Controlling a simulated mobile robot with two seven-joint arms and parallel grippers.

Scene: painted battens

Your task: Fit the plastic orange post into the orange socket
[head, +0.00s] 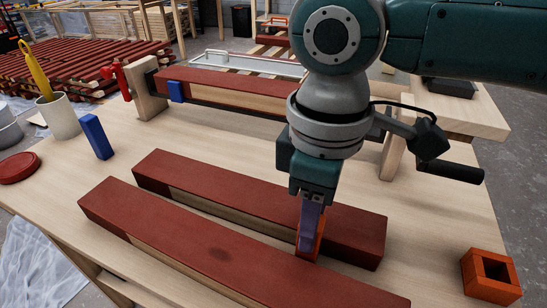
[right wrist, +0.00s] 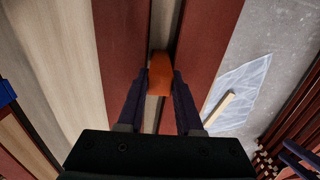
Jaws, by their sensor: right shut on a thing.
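My right gripper (head: 311,215) points down between the two red battens at the front of the bench. It is shut on the orange post (head: 308,247), whose lower part shows below the fingers. In the right wrist view the post (right wrist: 160,75) is between the two dark fingertips (right wrist: 160,84), over the gap between battens. I cannot tell whether the post touches a batten. The orange socket (head: 479,279), a square block with an open hollow on top, stands at the right front corner of the bench, apart from the gripper. My left gripper does not show.
The front red batten (head: 215,255) and the one behind it (head: 345,227) lie across the bench. A blue post (head: 96,138), a pale cup (head: 62,118) and a red lid (head: 18,168) are at left. A clamped batten (head: 215,80) is behind. Bare wood lies before the socket.

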